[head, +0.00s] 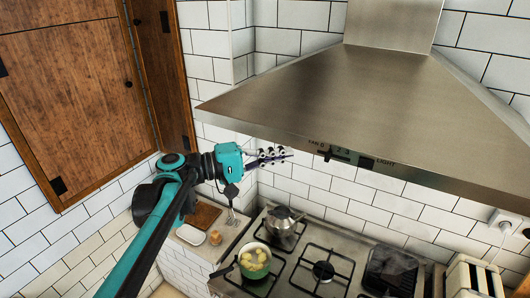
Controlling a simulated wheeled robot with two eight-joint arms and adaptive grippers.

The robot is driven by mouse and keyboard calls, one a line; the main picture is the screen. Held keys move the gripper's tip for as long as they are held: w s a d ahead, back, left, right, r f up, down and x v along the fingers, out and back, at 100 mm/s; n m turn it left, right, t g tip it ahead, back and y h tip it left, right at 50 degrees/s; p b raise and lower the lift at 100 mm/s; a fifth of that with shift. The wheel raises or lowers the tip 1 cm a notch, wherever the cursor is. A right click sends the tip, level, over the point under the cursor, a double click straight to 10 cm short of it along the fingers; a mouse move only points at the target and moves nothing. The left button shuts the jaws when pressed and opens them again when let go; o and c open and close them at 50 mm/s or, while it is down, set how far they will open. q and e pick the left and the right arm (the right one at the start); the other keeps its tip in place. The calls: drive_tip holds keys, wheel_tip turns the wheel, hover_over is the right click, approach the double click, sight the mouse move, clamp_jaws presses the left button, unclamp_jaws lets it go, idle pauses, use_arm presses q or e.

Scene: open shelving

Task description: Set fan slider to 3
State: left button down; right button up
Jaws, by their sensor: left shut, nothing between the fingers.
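The steel range hood (340,100) has a dark control strip on its lower front edge, labelled FAN on the left and LIGHT on the right. The small dark fan slider (328,155) sits toward the left part of its track, near the 0 end and left of the 2 and 3 marks. Its exact setting is too small to tell. My left gripper (286,155) is shut and empty, left of the slider and apart from it in the picture, with its fingers pointing right. My right gripper is out of view.
A gas stove (318,262) stands below, with a green pot (254,262) holding pale food and a steel kettle (283,226). A toaster (472,278) is at the lower right. A wooden cabinet (75,95) is at the left. The space before the hood's right side is clear.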

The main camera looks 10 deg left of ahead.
sight(348, 160)
use_arm(q)
drive_tip(key=x, duration=0.3)
drive_tip(key=shift+w+d+r+p, duration=0.1)
drive_tip(key=shift+d+p, duration=0.2)
drive_tip(key=shift+p, duration=0.05)
drive_tip(key=d, duration=0.1)
drive_tip(key=s+d, duration=0.1)
drive_tip(key=shift+d+p, duration=0.25)
drive_tip(key=shift+p, duration=0.1)
drive_tip(key=shift+s+d, duration=0.2)
drive_tip(key=shift+d, duration=0.25)
drive_tip(key=d, duration=0.1)
drive_tip(key=s+d, duration=0.1)
drive_tip(key=d, duration=0.2)
drive_tip(key=shift+s+d, duration=0.25)
drive_tip(key=shift+s, duration=0.05)
drive_tip(key=shift+a, duration=0.1)
